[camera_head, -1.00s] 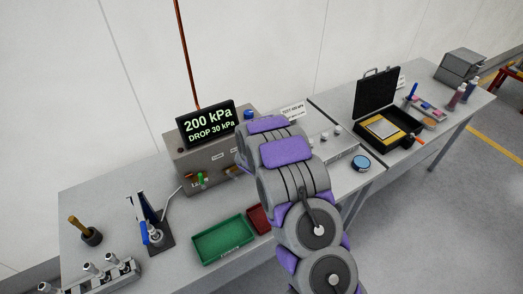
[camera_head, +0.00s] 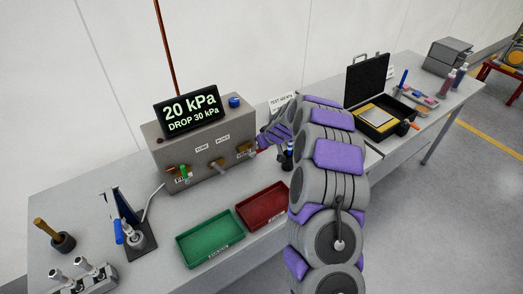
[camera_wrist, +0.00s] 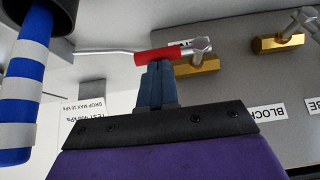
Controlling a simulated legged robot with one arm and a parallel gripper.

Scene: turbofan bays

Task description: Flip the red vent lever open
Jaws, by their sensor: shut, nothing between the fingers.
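The red vent lever (camera_wrist: 160,52) shows in the wrist view. It lies nearly level, running left from a silver pivot on a brass valve (camera_wrist: 196,66). My gripper (camera_wrist: 156,68) is shut and empty, its fingertips right at the red handle, overlapping its lower edge in the picture. I cannot tell whether they press on it. In the head view my gripper (camera_head: 262,140) is at the right end of the grey test box (camera_head: 165,150); I cannot make out the red lever there. The box's display (camera_head: 193,110) reads 20 kPa, DROP 30 kPa.
A green-handled valve (camera_head: 185,172) is on the box front. Green (camera_head: 210,242) and red (camera_head: 264,207) trays lie before it. A blue-and-white striped handle (camera_wrist: 32,90) hangs close at the wrist view's left. An open black case (camera_head: 368,82) stands farther right.

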